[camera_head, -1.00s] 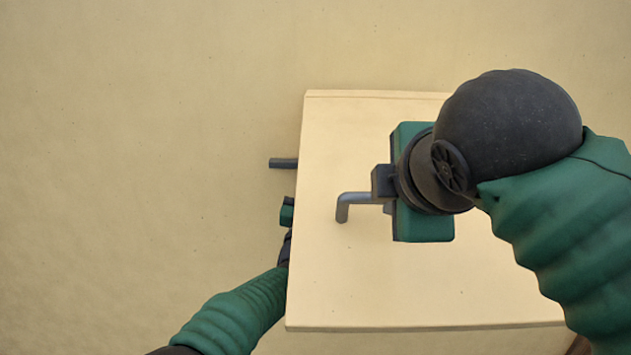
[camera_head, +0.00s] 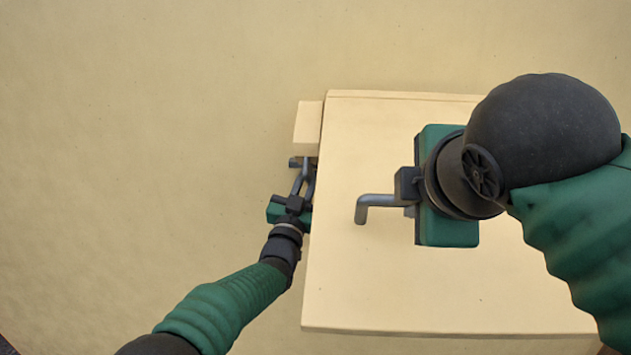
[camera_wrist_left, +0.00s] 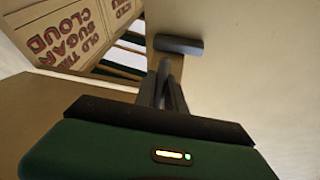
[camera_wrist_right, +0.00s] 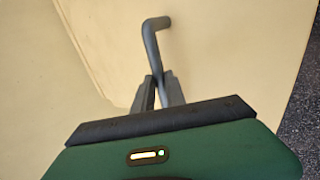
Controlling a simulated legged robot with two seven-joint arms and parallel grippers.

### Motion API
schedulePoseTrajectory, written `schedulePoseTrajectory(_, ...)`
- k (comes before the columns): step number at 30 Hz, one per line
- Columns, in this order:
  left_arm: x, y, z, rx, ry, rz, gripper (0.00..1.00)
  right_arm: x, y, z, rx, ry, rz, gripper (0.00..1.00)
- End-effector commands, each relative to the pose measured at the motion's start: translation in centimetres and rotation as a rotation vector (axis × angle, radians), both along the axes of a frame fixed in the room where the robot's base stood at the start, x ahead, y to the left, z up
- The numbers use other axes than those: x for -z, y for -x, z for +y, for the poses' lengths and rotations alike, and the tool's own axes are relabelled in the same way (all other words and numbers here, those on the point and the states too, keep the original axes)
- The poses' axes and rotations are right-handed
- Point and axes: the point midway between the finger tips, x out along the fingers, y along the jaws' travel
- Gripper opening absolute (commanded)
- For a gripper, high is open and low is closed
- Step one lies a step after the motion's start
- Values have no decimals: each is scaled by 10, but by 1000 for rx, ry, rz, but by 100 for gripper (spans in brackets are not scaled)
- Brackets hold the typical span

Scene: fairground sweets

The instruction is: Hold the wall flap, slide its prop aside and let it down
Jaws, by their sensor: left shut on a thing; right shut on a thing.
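The wall flap (camera_head: 400,290) is a flat cream panel standing out from the wall. My right gripper (camera_head: 408,203) is shut on the bent grey handle (camera_head: 376,202) on its face; the right wrist view shows the handle (camera_wrist_right: 153,40) between the fingers (camera_wrist_right: 158,92). A cream block (camera_head: 307,128), seemingly the prop, shows at the flap's left edge, partly hidden behind it. A grey bar (camera_wrist_left: 178,45) is on a cream part in the left wrist view. My left gripper (camera_head: 302,178) is beside the flap's left edge, shut on this bar; the exact contact is hard to see.
The plain wall (camera_head: 130,130) left of the flap is clear. The left wrist view shows a lettered cream panel (camera_wrist_left: 65,35) and green and white stripes at upper left. My right forearm covers the flap's right side in the head view.

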Motion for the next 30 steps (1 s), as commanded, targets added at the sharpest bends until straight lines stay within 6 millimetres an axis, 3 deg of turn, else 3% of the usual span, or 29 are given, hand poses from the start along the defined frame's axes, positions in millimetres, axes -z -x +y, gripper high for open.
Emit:
schedulePoseTrajectory(1,-2,-1,8,-14,4,-2,0,-3,-1,-8,16,5,-8,0)
schedulePoseTrajectory(5,-2,-1,11,-16,5,-2,0,-4,-1,-7,17,5,-8,0)
schedulePoseTrajectory(6,-2,-1,12,-17,4,-1,18,-4,-1,-7,18,6,-8,0)
schedulePoseTrajectory(10,-1,-1,11,-16,4,-1,35,-4,-2,-7,17,5,-9,0)
schedulePoseTrajectory(23,1,2,7,-10,2,1,36,-3,-2,-4,11,3,-9,0)
schedulePoseTrajectory(26,6,14,9,-9,2,3,36,-3,-2,-4,10,3,-9,0)
schedulePoseTrajectory(30,19,44,16,-10,2,4,36,-4,-2,-3,10,3,-10,0)
